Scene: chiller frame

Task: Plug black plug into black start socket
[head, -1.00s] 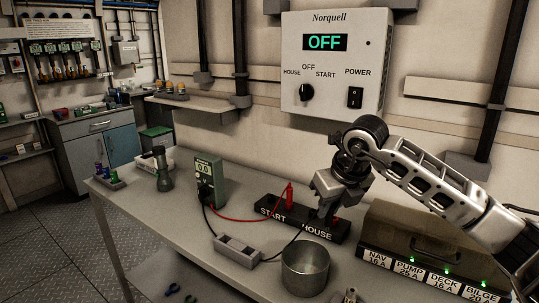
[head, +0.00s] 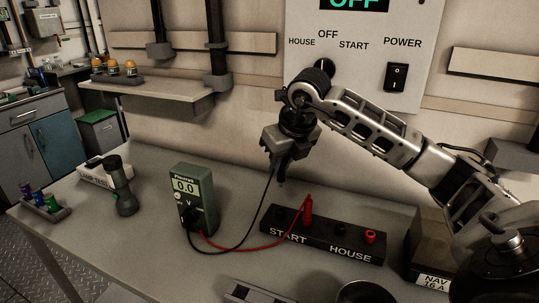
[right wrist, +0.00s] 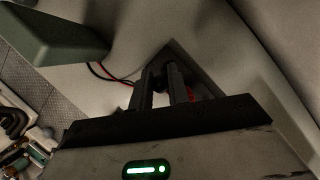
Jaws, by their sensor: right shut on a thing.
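My right gripper (head: 281,170) is shut on the black plug (head: 279,177), which hangs in the air above the left end of the socket block. The black lead (head: 262,205) runs from it down to the green meter (head: 190,185). The plug is mostly hidden by the fingers; in the right wrist view the fingers (right wrist: 161,88) close around something dark. The black START socket (head: 280,213) is at the block's left end, below the plug and apart from it. The red plug (head: 308,208) stands upright in the START side. My left gripper is not in view.
The socket block (head: 318,240) also has a black HOUSE socket (head: 338,227) and a red HOUSE socket (head: 370,237), both empty. The red lead (head: 245,248) crosses the table in front. A round pot (head: 365,292) and a grey tray (head: 258,292) sit at the front edge.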

